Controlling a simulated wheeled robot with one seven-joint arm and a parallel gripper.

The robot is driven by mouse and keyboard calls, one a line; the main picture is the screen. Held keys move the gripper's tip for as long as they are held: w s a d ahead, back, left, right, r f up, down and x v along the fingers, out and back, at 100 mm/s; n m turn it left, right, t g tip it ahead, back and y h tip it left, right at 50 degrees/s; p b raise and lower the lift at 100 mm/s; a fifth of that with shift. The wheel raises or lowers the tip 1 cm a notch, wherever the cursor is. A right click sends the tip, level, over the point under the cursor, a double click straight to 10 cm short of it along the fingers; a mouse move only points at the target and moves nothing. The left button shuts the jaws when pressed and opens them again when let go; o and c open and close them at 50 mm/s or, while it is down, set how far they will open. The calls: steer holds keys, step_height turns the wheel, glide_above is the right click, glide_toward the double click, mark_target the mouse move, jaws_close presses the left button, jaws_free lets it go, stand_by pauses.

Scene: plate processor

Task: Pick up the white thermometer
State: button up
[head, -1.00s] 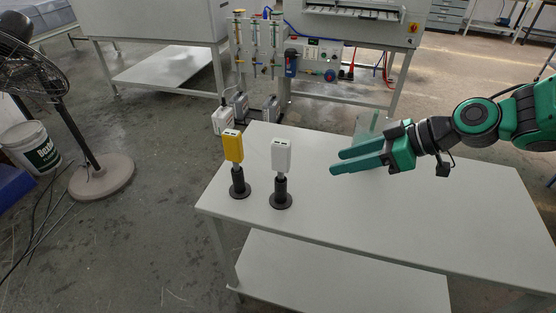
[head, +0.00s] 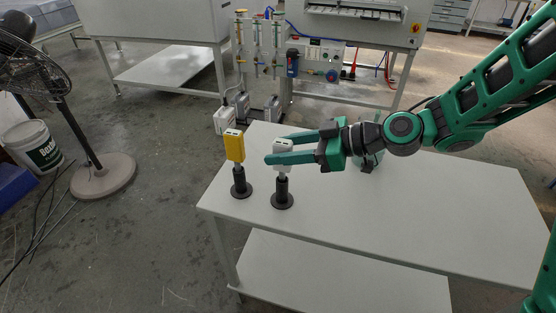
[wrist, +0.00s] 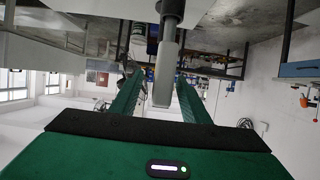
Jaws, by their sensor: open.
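The white thermometer (head: 283,145) stands upright on a black round stand (head: 282,194) near the front left of the table. My gripper (head: 277,149) is open, with its green fingers reaching left at the height of the thermometer's white body. The near finger hides part of that body in the head view. In the wrist view, which is upside down, the white thermometer (wrist: 165,77) is between the two fingers. I cannot tell whether either finger touches it.
A yellow thermometer (head: 234,147) on a similar black stand stands just left of the white one, close to my fingertips. The white table (head: 400,215) is clear to the right. A fan (head: 98,165) stands on the floor at left.

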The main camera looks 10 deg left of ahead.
steer(key=x, duration=0.3)
steer(key=shift+a+f, duration=0.15)
steer(key=shift+a, duration=0.2)
jaws_close()
step_height(320, 180, up, 38)
stand_by(1.4)
